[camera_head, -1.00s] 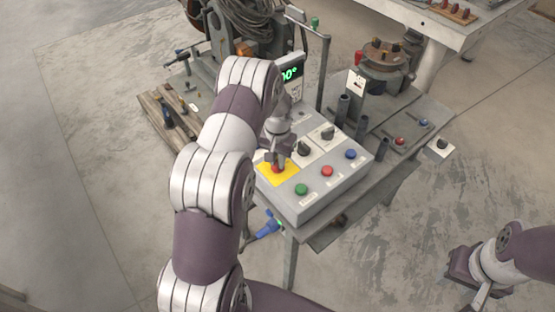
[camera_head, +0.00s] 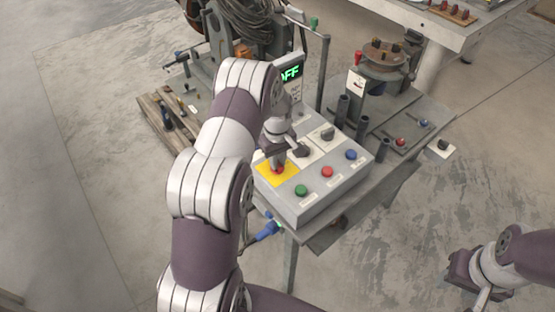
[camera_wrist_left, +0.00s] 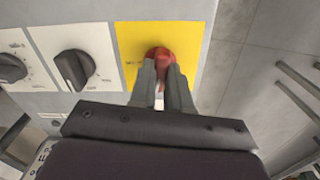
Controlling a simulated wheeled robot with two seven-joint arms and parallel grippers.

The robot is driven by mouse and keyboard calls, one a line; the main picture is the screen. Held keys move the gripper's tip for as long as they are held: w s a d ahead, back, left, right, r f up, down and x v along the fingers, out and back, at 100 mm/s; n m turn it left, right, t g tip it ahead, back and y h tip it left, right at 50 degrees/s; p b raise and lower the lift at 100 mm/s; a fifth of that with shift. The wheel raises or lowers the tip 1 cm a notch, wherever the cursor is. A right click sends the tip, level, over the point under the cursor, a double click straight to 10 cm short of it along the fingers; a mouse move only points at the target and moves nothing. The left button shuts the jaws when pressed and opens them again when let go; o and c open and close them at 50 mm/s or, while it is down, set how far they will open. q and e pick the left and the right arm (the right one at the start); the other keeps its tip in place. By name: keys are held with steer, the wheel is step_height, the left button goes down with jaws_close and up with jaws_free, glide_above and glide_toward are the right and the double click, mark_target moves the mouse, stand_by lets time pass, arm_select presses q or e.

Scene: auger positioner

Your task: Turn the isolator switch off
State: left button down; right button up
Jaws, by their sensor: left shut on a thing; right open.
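The isolator switch (camera_wrist_left: 160,54) is a red knob on a yellow plate (camera_wrist_left: 192,40), seen in the left wrist view. My left gripper (camera_wrist_left: 164,75) is shut on this knob, one finger on each side, and partly hides it. In the head view the yellow plate (camera_head: 264,174) is at the left front of the grey control box, with my left gripper (camera_head: 280,158) over it. My right gripper (camera_head: 468,284) is open and empty, low at the right.
The control box (camera_head: 335,188) also has green (camera_head: 301,190), red (camera_head: 327,171) and blue (camera_head: 351,154) buttons and two black knobs. Upright dark tubes and a round turntable (camera_head: 382,56) stand behind it.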

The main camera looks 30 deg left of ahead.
arm_select(q)
steer(key=shift+n, duration=1)
steer(key=c, duration=1.1)
jaws_free()
steer(key=shift+a+f, duration=0.1)
step_height(320, 180, up, 13)
steer(key=shift+f+b, duration=0.15)
steer(key=shift+b, duration=0.4)
